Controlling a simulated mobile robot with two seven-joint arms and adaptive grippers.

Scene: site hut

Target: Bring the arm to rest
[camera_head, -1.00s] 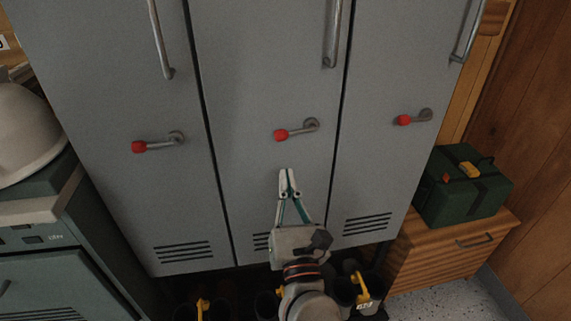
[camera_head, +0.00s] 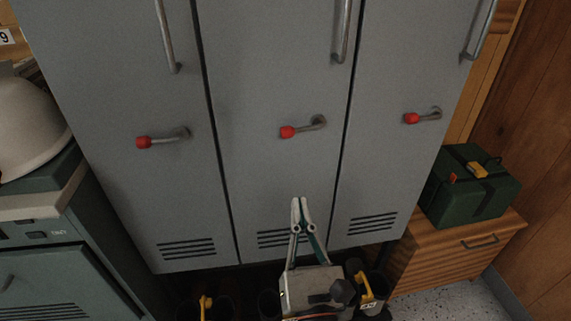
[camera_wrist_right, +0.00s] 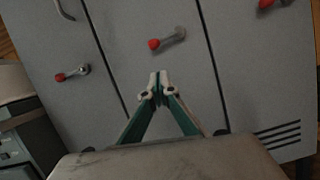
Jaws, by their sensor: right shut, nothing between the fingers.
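My right gripper (camera_head: 301,214) is in the lower middle of the head view, in front of the middle locker door (camera_head: 270,70). Its fingertips are together with nothing between them. In the right wrist view the gripper (camera_wrist_right: 158,86) points toward the locker fronts, below the red-tipped handle (camera_wrist_right: 168,40) of a door. In the head view it is below and apart from the middle door's red-tipped handle (camera_head: 303,128). My left gripper does not show.
Left and right locker doors (camera_head: 110,90) (camera_head: 405,70) flank the middle one, all closed. A green case (camera_head: 468,190) sits on a wooden cabinet (camera_head: 440,262) at right. A white helmet (camera_head: 25,130) is at left. Dark items with yellow parts (camera_head: 204,305) stand below the lockers.

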